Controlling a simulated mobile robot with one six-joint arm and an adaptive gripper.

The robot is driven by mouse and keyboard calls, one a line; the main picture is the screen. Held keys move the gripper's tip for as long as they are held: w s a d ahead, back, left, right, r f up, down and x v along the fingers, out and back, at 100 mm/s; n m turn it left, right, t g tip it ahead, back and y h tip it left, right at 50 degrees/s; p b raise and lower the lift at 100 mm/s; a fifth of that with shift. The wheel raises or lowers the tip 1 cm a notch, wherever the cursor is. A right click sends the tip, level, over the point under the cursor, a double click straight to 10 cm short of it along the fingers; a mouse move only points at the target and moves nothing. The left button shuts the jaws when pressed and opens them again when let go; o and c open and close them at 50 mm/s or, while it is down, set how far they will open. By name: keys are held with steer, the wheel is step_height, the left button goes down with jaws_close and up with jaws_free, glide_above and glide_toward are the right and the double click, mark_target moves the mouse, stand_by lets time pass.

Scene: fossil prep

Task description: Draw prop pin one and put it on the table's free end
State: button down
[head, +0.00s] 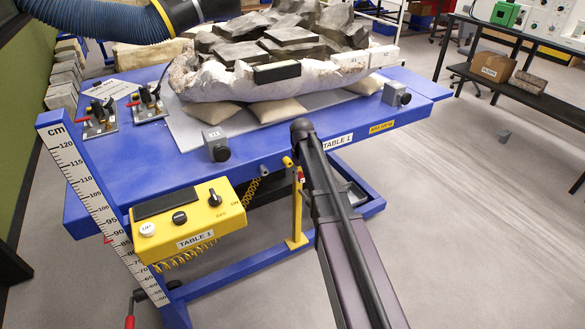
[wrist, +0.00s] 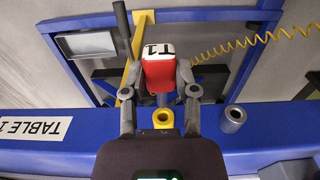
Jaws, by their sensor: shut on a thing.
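Prop pin one, with a red grip and a white top marked T1 (wrist: 158,66), is between the fingers of my gripper (wrist: 159,76) in the wrist view. My gripper is shut on it. A yellow ring (wrist: 163,118) sits just below the grip in that view; I cannot tell whether the pin's shaft is still in it. In the head view a small red part of the pin (head: 300,175) shows beside my arm, near the front edge of the blue table (head: 355,134); my arm hides most of the gripper.
A plaster-jacketed fossil block (head: 225,84) on sandbags fills the table's middle. Two toggle clamps (head: 98,117) stand at the left. A yellow control box (head: 190,218) and a height scale (head: 95,190) are in front. A yellow post (head: 297,212) stands below the edge.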

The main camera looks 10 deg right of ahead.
steer(key=shift+s+d, duration=0.3)
steer(key=shift+s, duration=0.6)
stand_by(0.6)
